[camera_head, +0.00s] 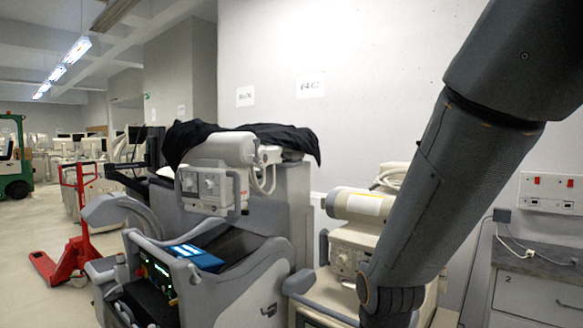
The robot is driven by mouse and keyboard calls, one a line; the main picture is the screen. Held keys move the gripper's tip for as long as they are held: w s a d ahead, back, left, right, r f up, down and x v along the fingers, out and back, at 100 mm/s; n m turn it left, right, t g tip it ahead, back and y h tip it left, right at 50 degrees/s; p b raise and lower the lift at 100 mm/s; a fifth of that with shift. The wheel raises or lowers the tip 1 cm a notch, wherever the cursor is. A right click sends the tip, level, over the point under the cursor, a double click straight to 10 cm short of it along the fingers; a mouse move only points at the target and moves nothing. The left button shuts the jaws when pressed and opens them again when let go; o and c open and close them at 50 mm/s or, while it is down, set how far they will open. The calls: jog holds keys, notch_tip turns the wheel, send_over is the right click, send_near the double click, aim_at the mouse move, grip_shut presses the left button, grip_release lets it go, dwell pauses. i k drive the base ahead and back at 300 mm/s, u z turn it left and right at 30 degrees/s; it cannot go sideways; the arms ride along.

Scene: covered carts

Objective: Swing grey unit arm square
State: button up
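The grey unit (262,280) is a wheeled cart in the middle of the view, with a lit blue screen (190,254) on top. A pale grey head (212,180) with a boxy front, round knobs and a dark handle sits high on it, against the tall back panel. The arm that carries the head is mostly hidden behind it and under a black cloth (285,136). My own dark grey arm crosses the right side and runs down to the bottom edge. My gripper is not in view.
A beige unit (350,258) stands close right of the grey one, partly behind my arm. A grey cabinet (535,294) is at the far right under wall sockets. A red pallet jack (75,240) and a green forklift (16,160) stand left; open floor lies between.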

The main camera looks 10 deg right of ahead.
aim_at(297, 143)
jog(key=u, duration=0.65)
jog(key=i, duration=1.15)
jog(key=z, duration=0.1)
